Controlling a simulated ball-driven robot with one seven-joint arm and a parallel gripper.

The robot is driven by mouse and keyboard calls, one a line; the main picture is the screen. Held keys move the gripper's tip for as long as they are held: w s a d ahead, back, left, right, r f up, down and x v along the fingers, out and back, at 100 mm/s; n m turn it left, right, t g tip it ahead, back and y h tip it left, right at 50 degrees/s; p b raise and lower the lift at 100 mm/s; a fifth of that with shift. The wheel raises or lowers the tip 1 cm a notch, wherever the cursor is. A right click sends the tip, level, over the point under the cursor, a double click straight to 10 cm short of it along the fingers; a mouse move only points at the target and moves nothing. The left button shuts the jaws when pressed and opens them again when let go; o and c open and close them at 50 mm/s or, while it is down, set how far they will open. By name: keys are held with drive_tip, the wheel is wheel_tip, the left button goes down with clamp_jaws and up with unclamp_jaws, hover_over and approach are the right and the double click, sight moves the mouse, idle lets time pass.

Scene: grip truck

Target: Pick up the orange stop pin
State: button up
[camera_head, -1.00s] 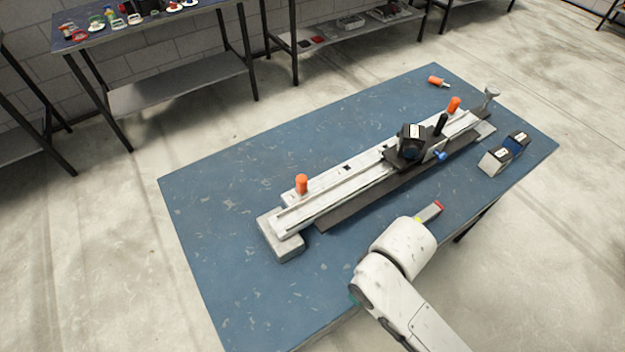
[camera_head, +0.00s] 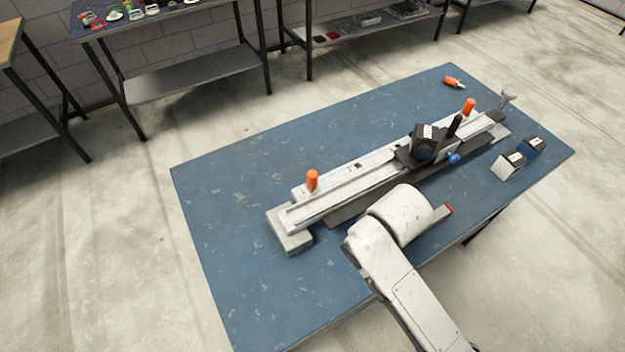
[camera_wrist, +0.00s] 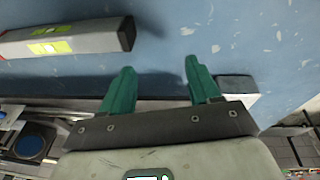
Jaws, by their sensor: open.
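An orange stop pin (camera_head: 453,82) with a pale metal end lies on its side on the blue table near the back right corner. Two more orange-topped pins stand upright at the rail, one at its left end (camera_head: 312,180) and one toward its right end (camera_head: 468,106). My gripper (camera_wrist: 158,67) shows two green fingers in the wrist view, apart with nothing between them, over bare blue surface. In the head view my arm hides the gripper. It is over the front part of the table, far from the loose pin. No orange pin shows in the wrist view.
The long pale rail (camera_head: 345,178) with a black carriage (camera_head: 424,142) crosses the table. A grey bar with yellow labels (camera_wrist: 65,40) lies close to my fingers. Dark-topped blocks (camera_head: 520,158) stand at right. The table's left part is clear.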

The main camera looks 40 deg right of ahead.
drive_tip(key=w+d+r+m+h, duration=0.2)
drive_tip(key=w+d+r, duration=0.2)
drive_tip(key=w+d, duration=0.2)
wheel_tip(320, 180, up, 9)
drive_tip(key=m+g+y, duration=0.2)
drive_tip(key=m+y, duration=0.1)
drive_tip(key=m, duration=0.5)
hover_over(312, 174)
drive_tip(key=shift+s+d+r, duration=0.2)
drive_tip(key=shift+s+d, duration=0.05)
drive_tip(key=shift+d, duration=0.2)
drive_tip(key=shift+a+y, duration=0.3)
drive_tip(key=shift+f, duration=0.35)
wheel_tip(312, 174, down, 4)
drive_tip(key=shift+f+b, duration=0.25)
drive_tip(key=shift+b, duration=0.25)
drive_tip(key=shift+w+a+f+p, duration=0.15)
drive_tip(key=shift+f+p, duration=0.15)
drive_tip(key=shift+f, duration=1.1)
drive_tip(key=shift+w+d+f+p, duration=0.1)
drive_tip(key=shift+f+p, duration=0.15)
drive_tip(key=shift+f, duration=1.1)
